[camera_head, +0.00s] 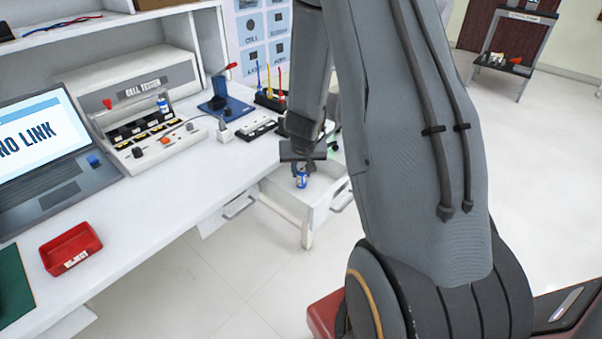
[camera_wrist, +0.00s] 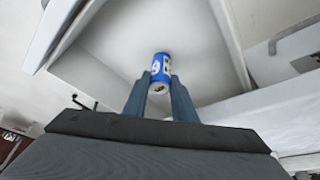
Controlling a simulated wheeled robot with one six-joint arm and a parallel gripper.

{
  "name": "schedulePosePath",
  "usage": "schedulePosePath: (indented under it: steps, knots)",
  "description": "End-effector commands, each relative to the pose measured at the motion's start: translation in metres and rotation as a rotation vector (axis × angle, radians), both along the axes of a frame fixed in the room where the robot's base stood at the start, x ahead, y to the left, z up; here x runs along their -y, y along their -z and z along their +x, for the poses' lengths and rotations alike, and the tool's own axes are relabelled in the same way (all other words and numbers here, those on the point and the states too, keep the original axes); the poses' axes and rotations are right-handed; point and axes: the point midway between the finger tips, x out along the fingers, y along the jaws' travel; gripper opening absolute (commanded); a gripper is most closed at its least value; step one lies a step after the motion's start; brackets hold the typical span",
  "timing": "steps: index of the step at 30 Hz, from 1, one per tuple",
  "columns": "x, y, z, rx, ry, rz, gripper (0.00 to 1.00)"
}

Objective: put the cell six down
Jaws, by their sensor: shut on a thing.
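My gripper (camera_head: 302,172) is shut on a blue and white cell (camera_head: 301,181). In the wrist view the cell (camera_wrist: 160,70) sits between the two fingers of my gripper (camera_wrist: 160,92), with its lower end toward the camera. In the head view the cell is over an open white drawer (camera_head: 313,190) at the bench's right end. The drawer's pale inside (camera_wrist: 120,45) is behind the cell in the wrist view. I cannot tell whether the cell touches the drawer floor. Its number cannot be read.
A laptop (camera_head: 40,150) reads NO LINK. A red reject tray (camera_head: 70,248) lies at the front left. A blue stand (camera_head: 226,106) and a black rack (camera_head: 270,98) are near the drawer.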

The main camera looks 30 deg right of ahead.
Motion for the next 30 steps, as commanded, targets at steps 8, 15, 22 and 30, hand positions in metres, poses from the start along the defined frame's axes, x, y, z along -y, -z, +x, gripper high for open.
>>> schedulePosePath:
  steps: [8, 15, 22, 30]
  knots:
    - [0.0, 0.002, 0.0, 0.0, -0.001, 0.0, 0.0]
    - [0.0, 0.003, 0.0, 0.0, -0.001, 0.0, 0.43]
    - [0.0, 0.002, 0.0, 0.0, -0.001, 0.0, 0.43]
    - [-0.003, -0.022, -0.007, 0.0, -0.001, 0.0, 0.43]
